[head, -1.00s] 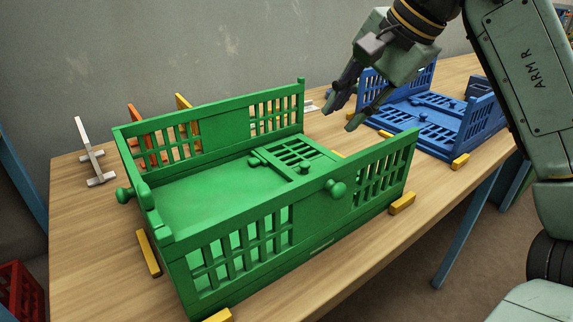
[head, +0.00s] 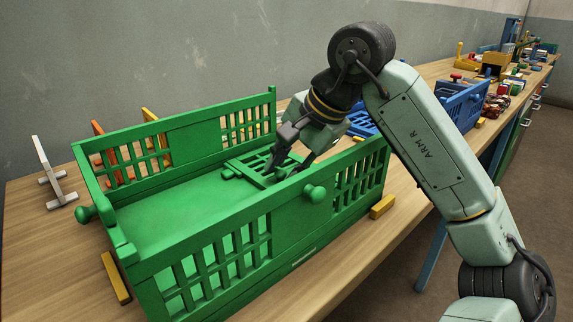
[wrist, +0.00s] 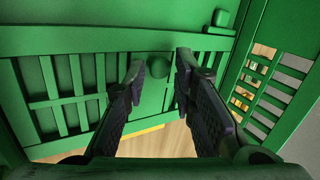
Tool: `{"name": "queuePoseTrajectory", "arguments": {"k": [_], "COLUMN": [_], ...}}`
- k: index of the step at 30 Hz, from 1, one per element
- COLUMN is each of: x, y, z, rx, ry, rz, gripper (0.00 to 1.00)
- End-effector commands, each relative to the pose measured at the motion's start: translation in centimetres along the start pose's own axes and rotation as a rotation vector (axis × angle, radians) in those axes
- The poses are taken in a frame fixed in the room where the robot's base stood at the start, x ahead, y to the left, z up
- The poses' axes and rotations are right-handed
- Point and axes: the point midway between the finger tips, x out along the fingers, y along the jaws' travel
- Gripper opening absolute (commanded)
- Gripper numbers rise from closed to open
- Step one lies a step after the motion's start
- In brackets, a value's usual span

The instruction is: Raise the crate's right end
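The green crate (head: 180,190) stands on the table with its two long sides and its left end upright. Its slatted right end panel (head: 243,168) lies folded down inside, on the crate's floor. My gripper (head: 281,172) reaches down into the crate's right part, over the folded panel. In the wrist view my gripper (wrist: 157,75) is open, its two dark fingers apart on either side of a round green knob (wrist: 157,67) on the slatted panel (wrist: 75,85). I cannot tell whether the fingers touch the panel. The arm hides part of the crate's right end.
A blue crate (head: 462,108) stands behind my arm to the right. Yellow blocks (head: 382,207) sit around the green crate. White (head: 54,172) and orange pieces stand at the left, near the wall. More small coloured items crowd the bench's far right.

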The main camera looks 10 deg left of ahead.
Motion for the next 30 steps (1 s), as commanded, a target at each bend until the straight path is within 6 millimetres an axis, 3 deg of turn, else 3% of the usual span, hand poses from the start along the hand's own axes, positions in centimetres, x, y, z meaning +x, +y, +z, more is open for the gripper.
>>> {"name": "queuePoseTrajectory", "arguments": {"k": [8, 19, 30], "x": [0.16, 0.13, 0.11], "y": [0.02, 0.01, -0.02], "z": [0.0, -0.01, -0.01], "rx": [0.0, 0.0, 0.0], "ry": [0.0, 0.0, 0.0], "rz": [0.0, 0.0, -0.001], "gripper": [0.24, 0.0, 0.0]}}
